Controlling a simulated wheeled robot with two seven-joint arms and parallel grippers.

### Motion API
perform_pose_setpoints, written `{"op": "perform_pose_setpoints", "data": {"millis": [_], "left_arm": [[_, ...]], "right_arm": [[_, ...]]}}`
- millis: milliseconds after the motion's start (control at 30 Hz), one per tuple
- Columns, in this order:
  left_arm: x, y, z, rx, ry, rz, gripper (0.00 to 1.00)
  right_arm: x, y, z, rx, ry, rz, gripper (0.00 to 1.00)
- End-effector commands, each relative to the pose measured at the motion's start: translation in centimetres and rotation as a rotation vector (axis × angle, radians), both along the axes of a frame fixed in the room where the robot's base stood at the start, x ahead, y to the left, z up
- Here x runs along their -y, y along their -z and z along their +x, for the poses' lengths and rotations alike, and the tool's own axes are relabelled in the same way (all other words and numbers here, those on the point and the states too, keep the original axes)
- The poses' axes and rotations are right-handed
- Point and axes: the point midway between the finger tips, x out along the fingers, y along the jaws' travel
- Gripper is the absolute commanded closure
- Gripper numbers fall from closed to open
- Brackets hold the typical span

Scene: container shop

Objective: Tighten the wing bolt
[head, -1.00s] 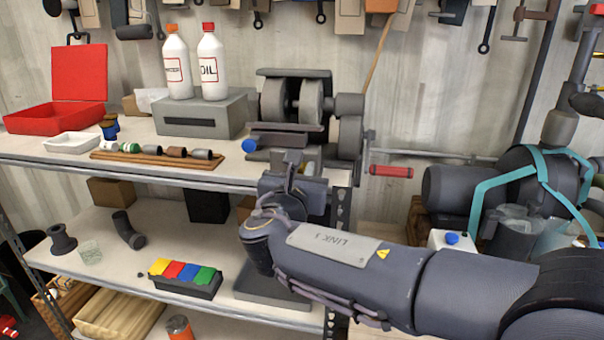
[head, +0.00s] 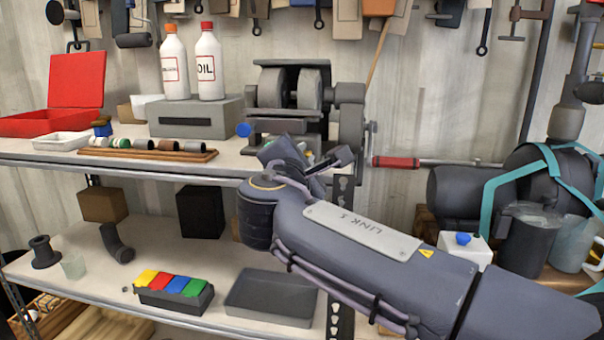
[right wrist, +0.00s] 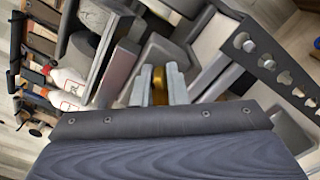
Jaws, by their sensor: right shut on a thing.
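The wing bolt (right wrist: 160,78) shows as a small brass-yellow piece between the two pale grey fingers of my right gripper (right wrist: 159,88) in the right wrist view. The fingers are shut on it, one on each side. In the head view my right gripper (head: 322,163) is at the front of the grey bench grinder (head: 290,98), low by the shelf edge. My own wrist hides the bolt there, and how far it is screwed in cannot be told. My left gripper is not in view.
The grinder stands on the upper shelf (head: 60,156), beside a grey block (head: 195,116) bearing two white bottles. A red-handled bar (head: 396,162) sticks out to the right. A perforated shelf post (right wrist: 268,62) is close to the gripper. The lower shelf holds a tray of coloured blocks (head: 174,296).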

Motion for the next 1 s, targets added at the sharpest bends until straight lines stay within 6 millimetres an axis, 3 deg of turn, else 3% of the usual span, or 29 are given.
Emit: {"op": "perform_pose_setpoints", "data": {"millis": [33,400,1000], "left_arm": [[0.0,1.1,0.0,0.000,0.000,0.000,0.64],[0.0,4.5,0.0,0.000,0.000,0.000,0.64],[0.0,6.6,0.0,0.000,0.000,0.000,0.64]], "right_arm": [[0.0,0.6,0.0,0.013,0.000,0.043,1.00],[0.1,0.6,0.0,0.097,0.000,0.363,1.00],[0.1,0.4,0.0,0.163,0.001,0.616,1.00]]}}
